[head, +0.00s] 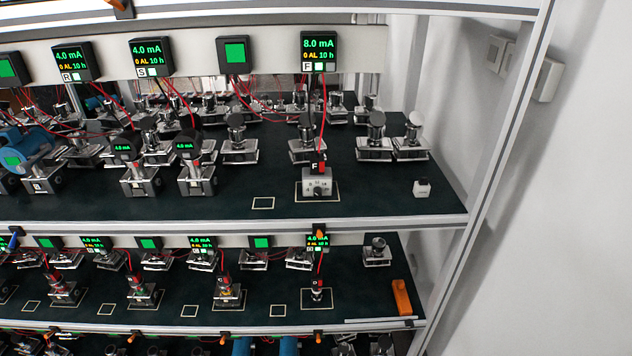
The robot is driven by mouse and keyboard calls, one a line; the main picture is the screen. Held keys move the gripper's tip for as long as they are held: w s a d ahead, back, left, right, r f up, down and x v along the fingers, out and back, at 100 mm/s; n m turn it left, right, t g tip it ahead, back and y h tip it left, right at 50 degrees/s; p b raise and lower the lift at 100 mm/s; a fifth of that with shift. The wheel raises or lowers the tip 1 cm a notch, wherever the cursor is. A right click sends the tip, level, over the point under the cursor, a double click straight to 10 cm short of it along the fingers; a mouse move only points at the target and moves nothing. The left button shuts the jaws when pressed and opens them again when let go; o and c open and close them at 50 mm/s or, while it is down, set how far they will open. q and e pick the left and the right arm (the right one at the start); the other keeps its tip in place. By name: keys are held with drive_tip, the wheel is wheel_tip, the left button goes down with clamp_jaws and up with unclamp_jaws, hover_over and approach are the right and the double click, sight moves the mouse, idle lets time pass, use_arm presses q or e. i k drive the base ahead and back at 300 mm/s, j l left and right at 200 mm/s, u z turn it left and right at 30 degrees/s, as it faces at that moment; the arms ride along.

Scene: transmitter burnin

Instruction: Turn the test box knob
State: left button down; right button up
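The test box (317,179) is a small pale grey box on the upper shelf, inside a white outlined rectangle. Its dark round knob (318,191) is on the front, below small scale marks. The knob's exact pointing direction is too small to read. A black tag marked F and a red clip sit on top of the box, with red and black leads running up. The display (319,48) above it, labelled F, reads 8.0 mA, 0 AL, 10 h. Neither of my grippers is in view.
Metal transmitter stands (197,172) fill the shelf left of and behind the box. A small white block (422,187) sits to the right, with bare mat between. The shelf's front rail (330,224) and rack post (500,150) bound the space. An orange object (401,297) lies on the shelf below.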

sight(317, 191)
drive_tip(key=i+l, duration=0.15)
drive_tip(key=i, duration=0.75)
